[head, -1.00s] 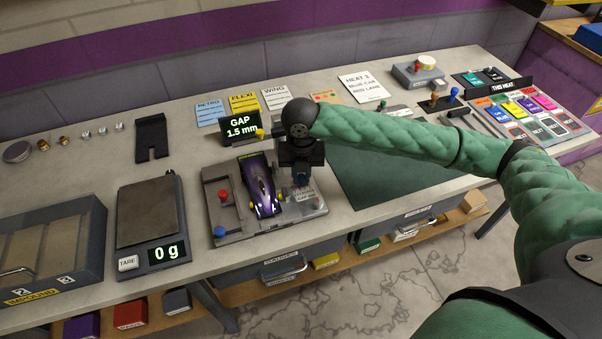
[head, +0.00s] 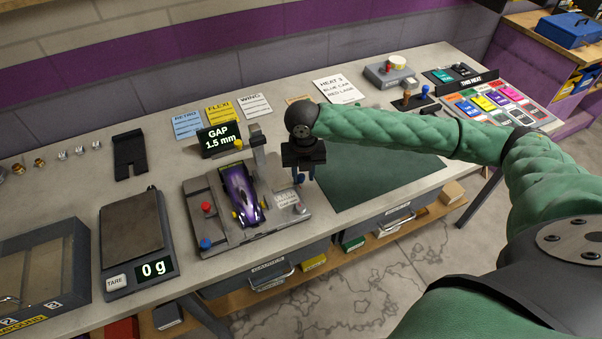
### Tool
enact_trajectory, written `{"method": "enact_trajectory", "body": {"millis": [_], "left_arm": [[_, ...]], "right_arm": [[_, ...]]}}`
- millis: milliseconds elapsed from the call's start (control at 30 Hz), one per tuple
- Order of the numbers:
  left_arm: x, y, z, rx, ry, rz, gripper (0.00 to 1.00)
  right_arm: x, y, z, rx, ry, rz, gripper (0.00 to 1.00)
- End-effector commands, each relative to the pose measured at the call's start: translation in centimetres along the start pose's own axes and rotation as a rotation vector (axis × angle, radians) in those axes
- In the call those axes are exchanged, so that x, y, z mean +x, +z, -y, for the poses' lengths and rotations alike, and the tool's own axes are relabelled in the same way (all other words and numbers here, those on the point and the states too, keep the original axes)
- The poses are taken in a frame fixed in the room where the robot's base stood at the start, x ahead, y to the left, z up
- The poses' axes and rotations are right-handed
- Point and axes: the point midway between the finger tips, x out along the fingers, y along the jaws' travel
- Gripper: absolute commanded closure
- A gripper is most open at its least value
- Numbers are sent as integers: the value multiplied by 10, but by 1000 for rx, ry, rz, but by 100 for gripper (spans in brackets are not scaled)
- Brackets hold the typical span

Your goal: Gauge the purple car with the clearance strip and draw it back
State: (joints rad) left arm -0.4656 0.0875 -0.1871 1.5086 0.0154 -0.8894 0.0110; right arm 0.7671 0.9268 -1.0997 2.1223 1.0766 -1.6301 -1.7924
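The purple car (head: 240,192) sits on the grey gauge plate (head: 227,236), between the block with red and blue knobs and the labelled side. The gap display (head: 219,138) behind it reads "GAP 1.5 mm". My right gripper (head: 302,172) hangs at the plate's right edge, apart from the car. A small blue piece shows at its fingertips; I cannot tell whether it is held. The clearance strip cannot be made out for certain. A grey upright post (head: 257,149) stands behind the car. My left gripper is not in view.
A scale (head: 132,228) reading 0 g stands left of the gauge. A dark green mat (head: 370,177) lies to the right. A black forked plate (head: 130,154) lies at the back left.

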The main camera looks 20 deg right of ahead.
Motion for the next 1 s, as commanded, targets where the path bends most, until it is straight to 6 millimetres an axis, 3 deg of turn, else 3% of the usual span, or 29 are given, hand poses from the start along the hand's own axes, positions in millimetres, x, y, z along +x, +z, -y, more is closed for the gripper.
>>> {"method": "enact_trajectory", "body": {"millis": [567, 1000], "left_arm": [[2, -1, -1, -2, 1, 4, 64], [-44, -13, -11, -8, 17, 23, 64]], "right_arm": [[-5, -1, -1, -1, 2, -1, 72], [-66, 0, -1, -1, 1, 1, 72]]}}
